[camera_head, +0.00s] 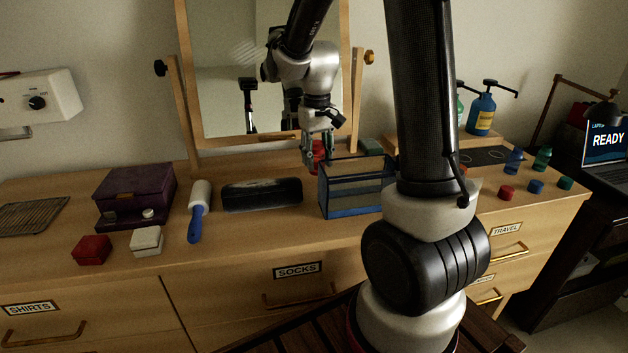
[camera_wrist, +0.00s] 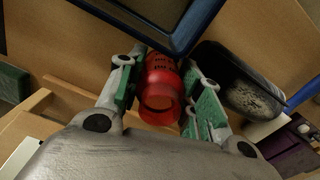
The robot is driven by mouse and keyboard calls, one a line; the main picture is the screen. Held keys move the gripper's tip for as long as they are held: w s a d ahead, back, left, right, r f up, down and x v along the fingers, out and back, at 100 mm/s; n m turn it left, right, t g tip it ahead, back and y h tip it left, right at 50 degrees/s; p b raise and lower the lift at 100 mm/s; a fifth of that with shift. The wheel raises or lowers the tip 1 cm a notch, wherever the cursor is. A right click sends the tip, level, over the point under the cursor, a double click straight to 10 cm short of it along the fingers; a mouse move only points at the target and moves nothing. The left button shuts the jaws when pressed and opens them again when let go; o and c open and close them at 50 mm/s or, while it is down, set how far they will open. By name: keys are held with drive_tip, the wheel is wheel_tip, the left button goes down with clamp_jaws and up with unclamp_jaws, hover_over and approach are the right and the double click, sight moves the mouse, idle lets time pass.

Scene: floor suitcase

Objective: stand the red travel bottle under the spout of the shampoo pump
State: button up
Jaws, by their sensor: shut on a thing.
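My gripper (camera_head: 317,150) is shut on the red travel bottle (camera_head: 318,152), behind the clear box on the dresser. In the wrist view the red bottle (camera_wrist: 160,88) sits between the green finger pads, its open round mouth towards the camera. The bottle's base is hidden. A blue pump bottle with a yellow label (camera_head: 481,113) and a black spout stands at the back right on a wooden riser. Another, green pump bottle (camera_head: 460,108) is mostly hidden behind my arm.
The clear box (camera_head: 351,205) with a dark rim stands close in front of the gripper. A mirror (camera_head: 222,92) stands behind. Small blue (camera_head: 514,161) and green (camera_head: 543,158) bottles and several coloured caps are at the right. A black case (camera_head: 262,194) lies left of the box.

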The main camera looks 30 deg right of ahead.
drive_tip(key=shift+f, duration=3.55)
drive_tip(key=shift+f, duration=0.15)
drive_tip(key=o, duration=0.6)
drive_tip(key=shift+c, duration=0.2)
